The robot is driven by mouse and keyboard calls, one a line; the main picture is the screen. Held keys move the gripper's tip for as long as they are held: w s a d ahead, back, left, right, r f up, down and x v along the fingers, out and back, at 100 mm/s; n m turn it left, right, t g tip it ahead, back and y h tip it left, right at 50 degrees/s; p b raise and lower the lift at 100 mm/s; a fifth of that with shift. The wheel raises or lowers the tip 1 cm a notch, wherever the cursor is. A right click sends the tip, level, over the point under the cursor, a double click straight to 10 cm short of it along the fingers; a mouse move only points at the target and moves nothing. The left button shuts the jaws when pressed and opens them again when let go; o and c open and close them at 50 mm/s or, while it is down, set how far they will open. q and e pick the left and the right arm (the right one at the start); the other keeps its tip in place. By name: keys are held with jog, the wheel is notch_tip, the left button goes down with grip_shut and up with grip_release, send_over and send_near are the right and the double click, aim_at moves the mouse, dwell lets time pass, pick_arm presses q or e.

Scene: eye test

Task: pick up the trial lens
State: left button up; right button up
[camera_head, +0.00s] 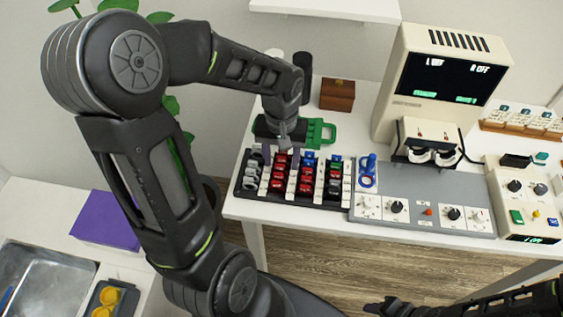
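A black rack (246,188) on the white table holds several small trial lenses, with red ones (305,188), blue ones and a green one in rows. I cannot tell which one the task means. My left gripper (284,140) points down at the rack's back left edge, above or beside the lenses. Its fingers are small and dark here, so I cannot tell their opening or whether they touch a lens. My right gripper (384,306) is low at the bottom edge, away from the table. Its opening is unclear.
A monitor (440,75) stands behind. A sink (45,278) is lower left.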

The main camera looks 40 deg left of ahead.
aim_at(281, 157)
pick_arm(q)
grip_shut()
dwell(0.3)
jog(key=shift+r, duration=0.1)
notch_tip(281, 157, up, 9)
jog(key=shift+r, duration=0.45)
dwell(0.7)
